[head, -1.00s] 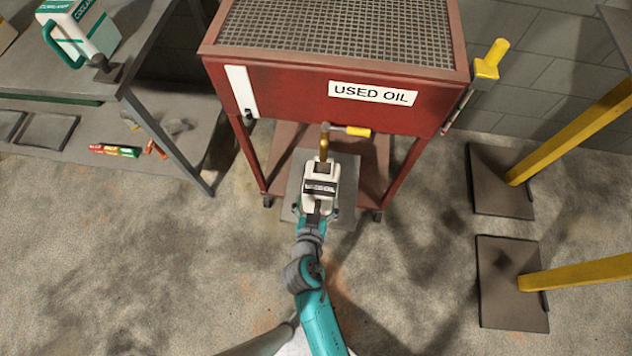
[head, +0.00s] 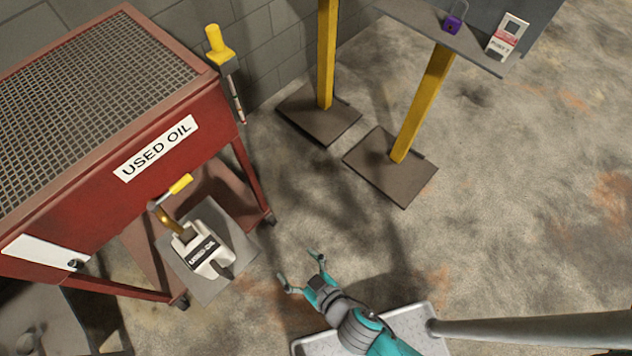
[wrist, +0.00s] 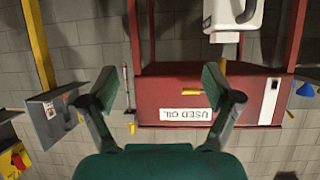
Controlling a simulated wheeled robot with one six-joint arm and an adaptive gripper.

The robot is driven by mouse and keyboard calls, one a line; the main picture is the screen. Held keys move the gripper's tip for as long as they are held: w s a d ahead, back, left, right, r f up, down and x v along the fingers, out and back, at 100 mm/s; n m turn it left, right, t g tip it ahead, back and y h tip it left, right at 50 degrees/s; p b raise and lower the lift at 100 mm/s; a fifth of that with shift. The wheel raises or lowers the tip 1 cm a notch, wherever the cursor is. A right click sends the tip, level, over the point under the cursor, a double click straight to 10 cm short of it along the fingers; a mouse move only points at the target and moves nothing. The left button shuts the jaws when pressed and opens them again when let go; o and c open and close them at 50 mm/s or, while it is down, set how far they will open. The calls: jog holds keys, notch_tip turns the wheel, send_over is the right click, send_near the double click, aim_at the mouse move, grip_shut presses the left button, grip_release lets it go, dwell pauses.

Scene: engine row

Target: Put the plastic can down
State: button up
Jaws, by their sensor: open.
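The plastic can (head: 203,254), white with a dark "USED OIL" label, stands on a grey plate (head: 232,238) on the floor, below the brass tap (head: 170,222) of the red used oil tank (head: 110,215). My gripper (head: 303,270) is open and empty, to the right of the can and clear of it. In the wrist view, my gripper (wrist: 158,82) shows its two fingers spread with nothing between them. The can (wrist: 233,14) is cut off by that view's top edge, and the tank (wrist: 258,103) appears upside down behind.
Two yellow posts on dark foot plates (head: 390,170) stand to the right of the tank. They carry a grey shelf (head: 425,25) with a purple padlock (head: 454,18) and a white tag (head: 506,36). The floor right of my gripper is clear.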

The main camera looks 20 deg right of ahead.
jog(key=s+d+r+m+t+h, duration=0.3)
jog(key=s+d+r+m+h, duration=0.2)
jog(key=s+d+r, duration=1.1)
notch_tip(320, 180, up, 3)
jog(key=shift+s+d+r+h, duration=0.1)
jog(key=shift+s+d+h, duration=0.1)
jog(key=shift+d+h, duration=0.5)
